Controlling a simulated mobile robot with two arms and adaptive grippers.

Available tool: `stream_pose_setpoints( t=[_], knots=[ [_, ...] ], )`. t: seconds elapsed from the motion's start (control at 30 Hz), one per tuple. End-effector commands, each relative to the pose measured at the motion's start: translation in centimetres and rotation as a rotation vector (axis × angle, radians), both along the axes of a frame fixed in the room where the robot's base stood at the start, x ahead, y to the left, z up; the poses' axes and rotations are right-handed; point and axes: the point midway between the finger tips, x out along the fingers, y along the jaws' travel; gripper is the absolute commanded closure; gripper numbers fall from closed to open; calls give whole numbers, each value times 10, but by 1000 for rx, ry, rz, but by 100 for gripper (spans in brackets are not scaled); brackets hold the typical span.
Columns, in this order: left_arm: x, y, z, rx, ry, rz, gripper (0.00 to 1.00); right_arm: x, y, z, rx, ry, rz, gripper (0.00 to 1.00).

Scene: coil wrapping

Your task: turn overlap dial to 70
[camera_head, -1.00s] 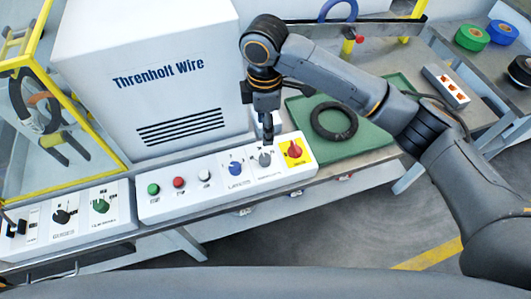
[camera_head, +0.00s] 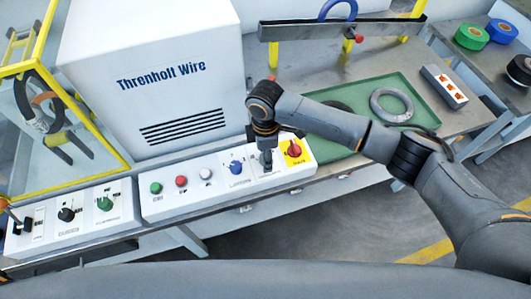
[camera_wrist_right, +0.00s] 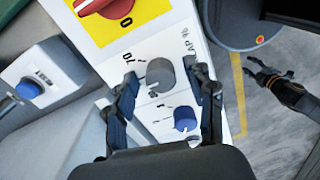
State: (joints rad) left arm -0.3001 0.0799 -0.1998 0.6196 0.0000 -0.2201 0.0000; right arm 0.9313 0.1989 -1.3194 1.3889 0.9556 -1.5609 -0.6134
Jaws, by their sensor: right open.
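The grey overlap dial (camera_wrist_right: 161,74) sits on the white control panel beside the printed "LAP %", with a "70" mark to its upper left in the right wrist view. Which mark it points to is too small to tell. My right gripper (camera_wrist_right: 165,88) is open, with one finger on each side of the dial; I cannot tell whether they touch it. In the head view my right gripper (camera_head: 267,160) is down at the panel and hides the dial. A dark gripper (camera_wrist_right: 265,76), seemingly my left, hangs over the floor in the right wrist view; its jaw state is unclear.
A red switch on a yellow plate (camera_head: 295,149) and a blue dial (camera_head: 236,167) flank the dial closely. Green, red and white buttons (camera_head: 181,181) lie further left. The "Threnholt Wire" cabinet (camera_head: 150,40) stands behind. A green mat (camera_head: 352,143) holds a grey ring (camera_head: 391,104).

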Motion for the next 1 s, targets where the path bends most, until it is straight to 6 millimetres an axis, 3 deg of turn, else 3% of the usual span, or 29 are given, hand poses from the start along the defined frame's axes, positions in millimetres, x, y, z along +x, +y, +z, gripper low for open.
stream_pose_setpoints(
  t=[0.1, 0.37, 0.67, 1.0],
  knots=[
    [0, 0, 0, 0, 0, 0, 60, 0, 0, 0, 0, 0, 0, 48],
    [0, 0, 0, 0, 1, 0, 60, 0, 0, 0, 0, 0, 0, 100],
    [0, 0, 6, 0, 0, 0, 60, 0, 0, 2, -1, 0, -30, 100],
    [0, 0, 36, -1, 0, 0, 60, -1, 0, 6, 0, 5, -236, 100]
  ],
)
